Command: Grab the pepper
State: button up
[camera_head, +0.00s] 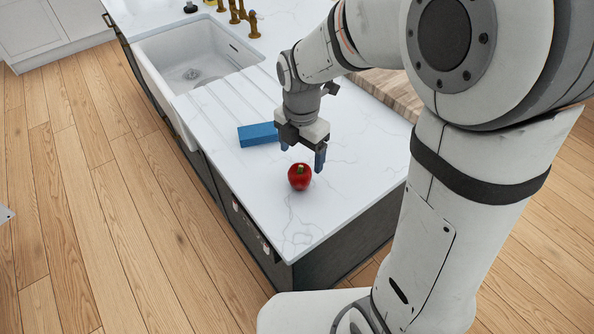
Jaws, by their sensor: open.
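A red pepper (299,179) with a green stem sits on the white marble counter (283,226), near the counter's front corner. My gripper (303,160) points down just above and slightly behind the pepper. Its blue-tipped fingers are apart, one at the upper left of the pepper and one to its upper right. No contact with the pepper can be made out in this view. The pepper is in plain view and nothing hides it.
A blue block (257,134) lies on the counter left of my gripper. A white sink (193,58) with brass taps (236,14) is farther back. A wooden board (392,92) lies behind my arm. The counter in front of the pepper is clear.

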aim_at(300, 166)
notch_tip(300, 166, down, 8)
jog(key=shift+s+r+p, duration=0.1)
jog(key=shift+r+p, duration=0.05)
jog(key=shift+p, duration=0.5)
jog(key=shift+c, duration=0.3)
jog(key=shift+a, duration=0.1)
jog(key=c, duration=1)
